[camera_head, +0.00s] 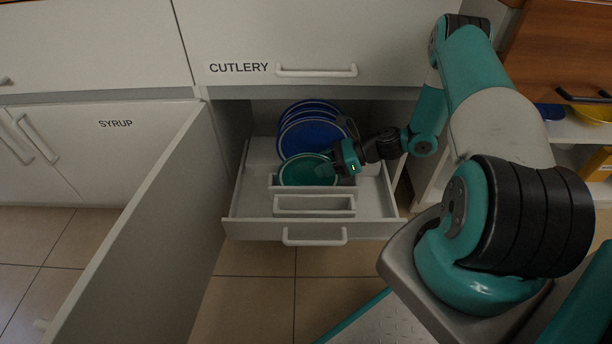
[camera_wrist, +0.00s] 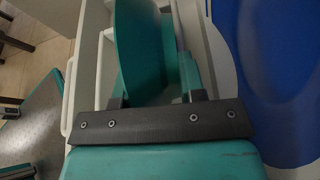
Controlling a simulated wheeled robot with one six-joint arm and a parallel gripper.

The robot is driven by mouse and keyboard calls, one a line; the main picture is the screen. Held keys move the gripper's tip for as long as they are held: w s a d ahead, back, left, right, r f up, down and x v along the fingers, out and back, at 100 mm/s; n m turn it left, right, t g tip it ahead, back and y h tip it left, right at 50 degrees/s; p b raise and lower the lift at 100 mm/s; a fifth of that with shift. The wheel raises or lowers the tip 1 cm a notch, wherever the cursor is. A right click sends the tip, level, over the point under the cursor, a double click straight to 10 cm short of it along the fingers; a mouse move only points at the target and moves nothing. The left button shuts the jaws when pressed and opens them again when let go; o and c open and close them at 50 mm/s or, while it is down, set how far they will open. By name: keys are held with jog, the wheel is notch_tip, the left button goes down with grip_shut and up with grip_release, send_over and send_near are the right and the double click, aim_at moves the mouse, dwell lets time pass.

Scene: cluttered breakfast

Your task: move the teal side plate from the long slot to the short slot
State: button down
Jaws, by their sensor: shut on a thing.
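The teal side plate (camera_head: 308,172) stands on edge in the open drawer (camera_head: 250,205), in front of the blue plates. Its lower edge is behind a pale divider (camera_head: 345,189), and I cannot tell whether it touches the slot floor. My gripper (camera_head: 338,160) is shut on the plate's right edge. In the wrist view the plate (camera_wrist: 140,50) lies between the two fingers of my gripper (camera_wrist: 155,98). A narrow, empty slot (camera_head: 314,212) lies nearer the drawer front. No labels show which slot is long or short.
Several blue plates (camera_head: 308,134) stand close behind the teal plate; a blue plate (camera_wrist: 275,70) fills the right of the wrist view. An open cabinet door (camera_head: 145,240) stands left of the drawer. The cutlery drawer front (camera_head: 300,45) is above.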

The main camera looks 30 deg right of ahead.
aim_at(312, 155)
jog(key=shift+r+p, duration=2.15)
jog(key=shift+r, duration=0.35)
